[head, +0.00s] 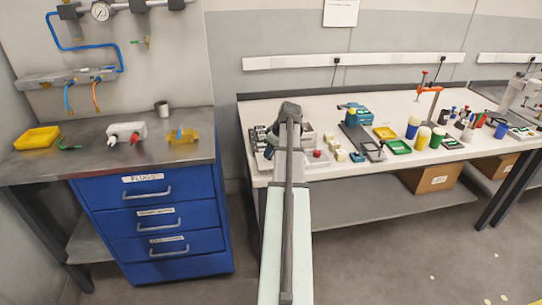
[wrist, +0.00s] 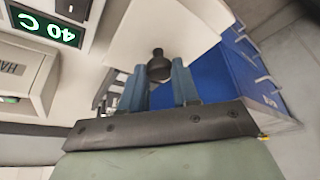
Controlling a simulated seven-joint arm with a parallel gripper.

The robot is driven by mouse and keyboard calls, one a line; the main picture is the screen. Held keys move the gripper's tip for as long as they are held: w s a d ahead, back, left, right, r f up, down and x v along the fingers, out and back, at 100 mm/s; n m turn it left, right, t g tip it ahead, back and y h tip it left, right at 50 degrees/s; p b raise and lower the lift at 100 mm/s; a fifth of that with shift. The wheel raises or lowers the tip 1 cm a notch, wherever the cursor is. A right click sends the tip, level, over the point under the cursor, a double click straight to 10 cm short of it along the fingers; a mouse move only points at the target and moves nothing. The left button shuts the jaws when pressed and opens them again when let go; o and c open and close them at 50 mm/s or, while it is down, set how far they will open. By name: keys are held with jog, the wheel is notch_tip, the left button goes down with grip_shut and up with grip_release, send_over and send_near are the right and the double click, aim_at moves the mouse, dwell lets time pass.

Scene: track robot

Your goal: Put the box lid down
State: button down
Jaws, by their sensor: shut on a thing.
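In the wrist view, my gripper (wrist: 158,82) has its two blue fingers on either side of a black knob (wrist: 158,64). The knob stands on a pale, cream-coloured plate, the box lid (wrist: 168,22), which reaches the top edge of the picture. The gripper is shut on the knob and the lid shows beyond the fingertips. The blue drawer cabinet shows behind the lid. In the head view my arm reaches toward the near left end of the white bench and hides the fingers; I cannot make out the lid there.
A device with a green "40 C" display (wrist: 46,28) is close on the left in the wrist view. The white bench (head: 340,110) holds trays, bottles and tools. A blue drawer cabinet (head: 150,222) stands left, with floor between them.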

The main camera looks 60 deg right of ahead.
jog(key=shift+f, duration=1.05)
jog(key=shift+f, duration=0.15)
jog(key=c, duration=0.8)
grip_release()
jog(key=v, duration=1.2)
